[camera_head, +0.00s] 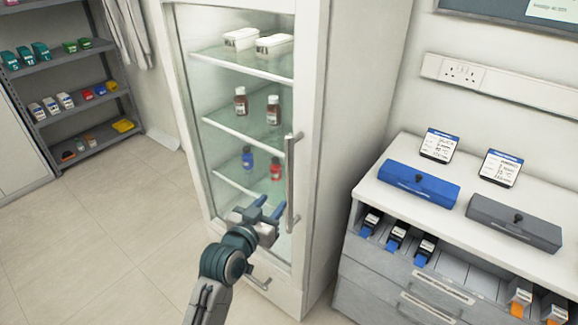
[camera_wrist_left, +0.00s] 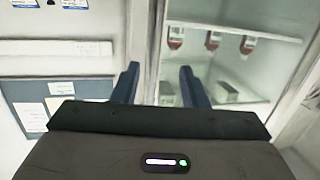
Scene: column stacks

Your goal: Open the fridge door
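The fridge (camera_head: 345,90) is a tall white cabinet with a glass-fronted door (camera_head: 308,80), which looks closed. A long vertical metal handle (camera_head: 290,180) is on the door's right side. My left gripper (camera_head: 270,207) is open, in front of the lower door, with its blue fingertips just left of the handle's lower part. In the left wrist view my gripper (camera_wrist_left: 158,84) has its two fingers apart, with a pale upright strip of the door frame (camera_wrist_left: 147,45) seen between them. I cannot tell whether the handle is between them. My right gripper is not in view.
Bottles and white tubs (camera_head: 274,43) stand on shelves behind the glass. A white-topped counter (camera_head: 400,215) with grey drawers stands right of the fridge, carrying a blue box (camera_head: 418,186) and a grey box (camera_head: 514,225). A grey shelf rack (camera_head: 75,110) is at the left. The tiled floor (camera_head: 110,220) left of the fridge is clear.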

